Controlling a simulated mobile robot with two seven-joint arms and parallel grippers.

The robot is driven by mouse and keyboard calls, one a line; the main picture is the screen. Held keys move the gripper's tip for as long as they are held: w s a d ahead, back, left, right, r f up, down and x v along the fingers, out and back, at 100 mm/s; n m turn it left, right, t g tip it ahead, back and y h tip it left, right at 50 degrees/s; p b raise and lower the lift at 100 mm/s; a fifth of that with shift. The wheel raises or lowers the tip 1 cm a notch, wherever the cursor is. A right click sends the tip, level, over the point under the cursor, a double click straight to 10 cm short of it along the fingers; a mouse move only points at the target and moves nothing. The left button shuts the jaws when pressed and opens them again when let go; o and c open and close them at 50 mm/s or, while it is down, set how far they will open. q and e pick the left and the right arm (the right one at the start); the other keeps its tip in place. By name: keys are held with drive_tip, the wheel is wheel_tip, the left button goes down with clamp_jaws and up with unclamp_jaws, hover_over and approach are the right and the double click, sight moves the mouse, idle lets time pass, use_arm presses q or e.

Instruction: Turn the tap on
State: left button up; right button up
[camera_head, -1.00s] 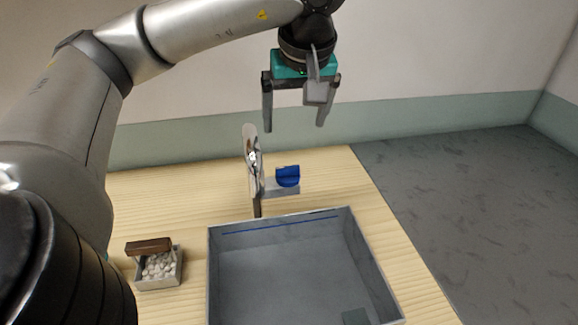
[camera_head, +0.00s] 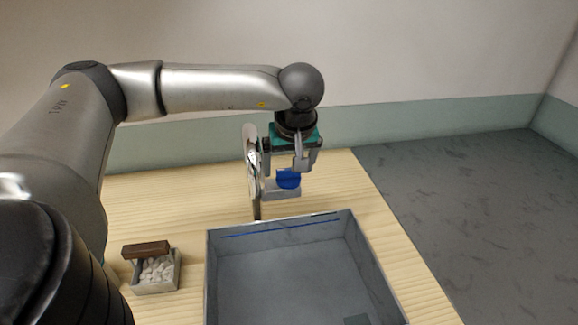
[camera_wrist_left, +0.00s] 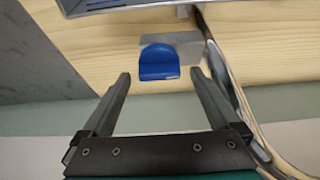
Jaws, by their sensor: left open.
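The tap's blue handle (camera_head: 288,181) sits on a small grey block (camera_head: 284,194) behind the basin, beside an upright shiny metal spout (camera_head: 254,165). My left gripper (camera_head: 290,171) is open and points down at the handle. In the left wrist view the blue handle (camera_wrist_left: 158,66) shows between the two open fingers (camera_wrist_left: 160,76), with a gap on each side. I cannot tell whether the fingertips are level with the handle or still above it. The metal spout (camera_wrist_left: 228,75) passes close to the right finger. My right gripper is not in view.
A grey open basin (camera_head: 209,265) stands in front of the tap on the wooden table (camera_head: 165,205). A small box of white pebbles (camera_head: 158,286) with a brown block (camera_head: 146,250) stands at the left. The wall is behind the table; open floor (camera_head: 480,200) lies at the right.

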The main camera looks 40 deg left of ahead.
use_arm(q)
drive_tip(key=shift+a+f, duration=0.1)
drive_tip(key=shift+f, duration=0.05)
drive_tip(key=shift+c, duration=0.2)
drive_tip(key=c, duration=1.3)
